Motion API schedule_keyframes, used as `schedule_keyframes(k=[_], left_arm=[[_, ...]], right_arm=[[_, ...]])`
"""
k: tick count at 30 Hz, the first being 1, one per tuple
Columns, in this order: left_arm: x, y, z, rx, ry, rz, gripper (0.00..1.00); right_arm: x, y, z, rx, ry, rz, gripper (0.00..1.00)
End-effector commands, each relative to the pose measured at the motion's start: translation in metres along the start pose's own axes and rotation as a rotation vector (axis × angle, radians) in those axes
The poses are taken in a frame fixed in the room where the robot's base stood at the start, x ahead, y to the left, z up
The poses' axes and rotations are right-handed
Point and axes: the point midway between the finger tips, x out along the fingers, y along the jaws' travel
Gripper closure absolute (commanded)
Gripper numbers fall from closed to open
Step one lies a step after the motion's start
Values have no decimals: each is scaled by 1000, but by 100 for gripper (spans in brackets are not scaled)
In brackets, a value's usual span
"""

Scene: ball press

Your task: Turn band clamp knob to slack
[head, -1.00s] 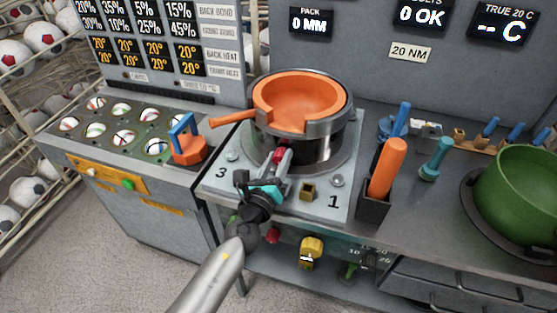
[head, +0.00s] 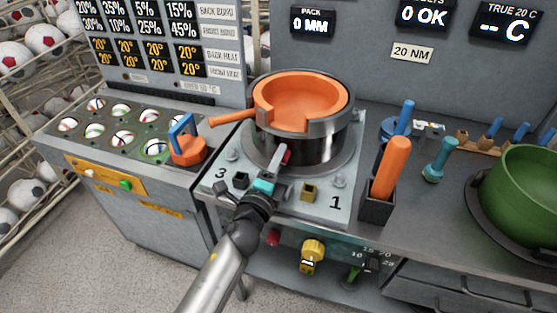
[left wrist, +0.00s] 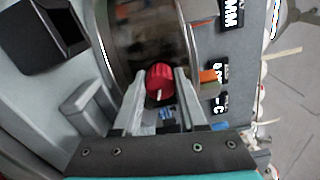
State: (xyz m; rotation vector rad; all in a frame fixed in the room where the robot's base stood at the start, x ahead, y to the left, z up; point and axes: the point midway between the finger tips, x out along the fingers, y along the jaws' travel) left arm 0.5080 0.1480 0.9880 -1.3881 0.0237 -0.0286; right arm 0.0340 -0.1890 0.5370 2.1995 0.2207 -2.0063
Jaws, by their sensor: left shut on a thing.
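The red band clamp knob (left wrist: 160,79) sits on the front of the dark cylindrical press body; it also shows in the head view (head: 285,157). A pale mark shows on the knob's face. My left gripper (left wrist: 160,84) is shut on the knob, one finger on each side. In the head view the left gripper (head: 279,158) reaches in from the front and partly hides the knob. The press body (head: 308,148) carries an orange ring-shaped pan (head: 303,118) with a handle to the left. My right gripper is not in view.
An orange-handled tool stands in a dark holder (head: 375,209) to the right. A green pot (head: 525,195) is at the far right. A blue-and-orange tool (head: 188,149) stands left of the press.

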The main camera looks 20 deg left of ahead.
Motion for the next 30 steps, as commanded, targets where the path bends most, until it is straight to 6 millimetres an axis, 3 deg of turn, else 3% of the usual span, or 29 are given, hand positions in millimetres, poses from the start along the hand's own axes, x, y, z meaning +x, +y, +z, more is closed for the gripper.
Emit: schedule_keyframes(k=[15, 30], left_arm=[[0, 1, 0, -354, 0, 1, 100], [0, 2, 0, -426, 0, 1, 100]], right_arm=[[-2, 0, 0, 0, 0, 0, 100], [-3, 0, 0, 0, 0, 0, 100]])
